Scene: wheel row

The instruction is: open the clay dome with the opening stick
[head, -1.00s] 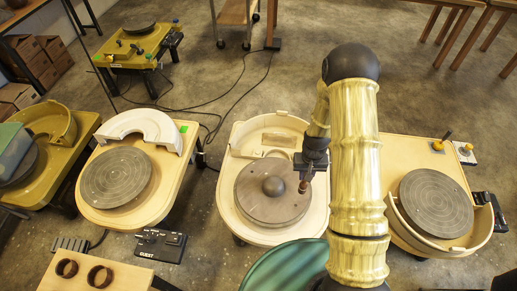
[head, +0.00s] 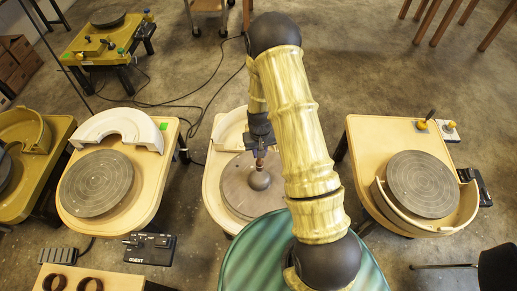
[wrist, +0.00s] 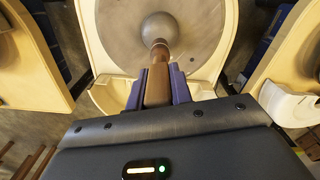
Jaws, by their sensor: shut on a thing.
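The clay dome (head: 259,181) is a small grey ball-like mound at the middle of the grey wheel head (head: 236,191) on the centre wheel. In the wrist view the dome (wrist: 159,27) is at the top middle. My gripper (head: 258,143) is above the far side of the dome. It is shut on the brown opening stick (wrist: 157,82), which shows between its blue-grey fingers in the wrist view. The stick's rounded tip is at the dome's near edge in the wrist view; I cannot tell whether it touches. My arm hides the right part of this wheel in the head view.
Other wheels stand at left (head: 96,184) and right (head: 423,184). A white splash pan (head: 118,128) sits behind the left wheel head. A green striped round surface (head: 240,262) is in front. Cables lie on the floor behind.

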